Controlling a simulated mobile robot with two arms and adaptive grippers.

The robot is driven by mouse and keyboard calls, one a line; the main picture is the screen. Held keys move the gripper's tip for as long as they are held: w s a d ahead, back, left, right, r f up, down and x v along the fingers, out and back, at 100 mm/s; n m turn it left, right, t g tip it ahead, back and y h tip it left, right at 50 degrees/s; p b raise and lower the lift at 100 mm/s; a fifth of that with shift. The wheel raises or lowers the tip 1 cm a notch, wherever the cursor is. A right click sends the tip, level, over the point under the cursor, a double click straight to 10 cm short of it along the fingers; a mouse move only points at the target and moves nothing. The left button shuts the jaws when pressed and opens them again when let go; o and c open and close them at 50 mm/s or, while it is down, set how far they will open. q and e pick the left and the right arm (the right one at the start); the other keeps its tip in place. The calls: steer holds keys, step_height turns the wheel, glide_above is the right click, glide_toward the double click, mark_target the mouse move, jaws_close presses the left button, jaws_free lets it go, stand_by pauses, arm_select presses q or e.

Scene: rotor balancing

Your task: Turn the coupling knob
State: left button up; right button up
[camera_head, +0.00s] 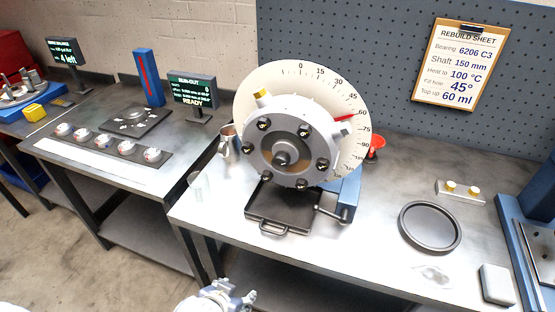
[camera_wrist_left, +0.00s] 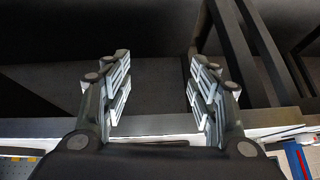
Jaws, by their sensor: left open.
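The coupling (camera_head: 285,150) is a grey round disc with several dark bolts around its face, standing upright in front of a white degree dial (camera_head: 270,76). A dark round hub (camera_head: 282,158) sits at its middle; I cannot tell whether this is the knob. A red pointer (camera_head: 344,118) lies near 60 on the dial. Part of my left arm or gripper (camera_head: 220,298) shows at the bottom edge, below and apart from the coupling. In the left wrist view my left gripper (camera_wrist_left: 160,62) is open and empty, its fingers wide apart. My right gripper is out of view.
A dark tray (camera_head: 262,216) and a blue vise-like block with a bar (camera_head: 347,200) are below the coupling. A round black dish (camera_head: 430,226) lies to the right on the bench. A side table (camera_head: 85,165) holds several small parts and a READY display (camera_head: 193,91).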

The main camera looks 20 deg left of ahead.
arm_select(q)
steer(key=w+r+n+t, duration=0.1)
steer(key=w+r+t, duration=0.7)
steer(key=r, duration=0.8)
steer(key=m+t+h, duration=0.1)
steer(key=t, duration=0.2)
glide_toward(279, 164)
steer(key=w+p, duration=0.3)
steer(key=w, duration=0.5)
steer(key=shift+d, duration=0.1)
steer(key=shift+w+f+p, duration=0.2)
steer(key=shift+w+p, duration=0.1)
steer(key=shift+w, duration=0.15)
steer(key=c, duration=1.1)
